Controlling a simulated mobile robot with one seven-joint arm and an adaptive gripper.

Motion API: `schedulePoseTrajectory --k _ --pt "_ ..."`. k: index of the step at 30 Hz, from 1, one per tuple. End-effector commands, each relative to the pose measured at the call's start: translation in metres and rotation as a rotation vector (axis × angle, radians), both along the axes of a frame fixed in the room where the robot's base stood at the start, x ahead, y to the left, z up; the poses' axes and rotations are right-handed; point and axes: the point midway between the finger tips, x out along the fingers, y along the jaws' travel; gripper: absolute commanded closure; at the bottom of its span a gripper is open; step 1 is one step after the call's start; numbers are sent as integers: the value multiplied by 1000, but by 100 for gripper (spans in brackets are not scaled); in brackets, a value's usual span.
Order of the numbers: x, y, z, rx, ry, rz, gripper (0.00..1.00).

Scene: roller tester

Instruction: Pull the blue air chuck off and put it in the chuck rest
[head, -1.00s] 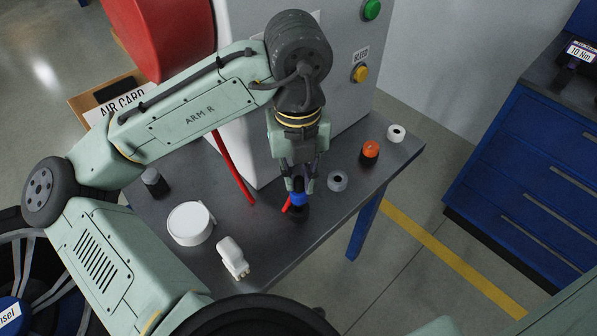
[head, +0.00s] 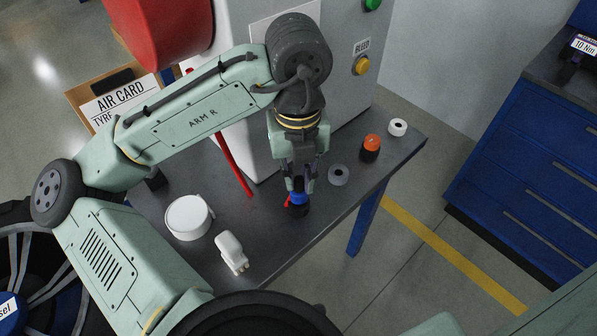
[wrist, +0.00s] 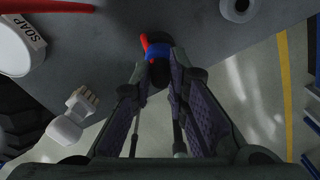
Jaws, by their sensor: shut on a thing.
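The blue air chuck (head: 298,198) has a red part on its left side and is held upright between the fingertips of my gripper (head: 301,186), near the front edge of the grey bench. A black round piece (head: 297,211) is directly below the blue body. I cannot tell if it is the chuck rest or whether the chuck is seated in it. In the wrist view, the blue chuck (wrist: 157,52) shows just beyond the fingertips (wrist: 160,85), with its red part at the upper left. The fingers hide part of it.
A grey ring (head: 338,175), an orange-topped black piece (head: 371,148) and a white roll (head: 398,127) stand right of my gripper. A soap tub (head: 187,217) and white brush (head: 231,252) lie left. A red hose (head: 235,165) runs beside the grey machine (head: 335,80).

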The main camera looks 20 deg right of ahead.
Motion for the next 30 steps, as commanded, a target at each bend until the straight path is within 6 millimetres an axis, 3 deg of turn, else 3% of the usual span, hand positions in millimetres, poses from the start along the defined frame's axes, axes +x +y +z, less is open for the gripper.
schedulePoseTrajectory --k 11,12,21,30 --pt "0 0 -13 -1 1 0 100" --pt "0 0 -12 -1 0 0 84" --pt "0 0 -11 0 0 0 64" --pt "0 0 -11 0 0 0 62"
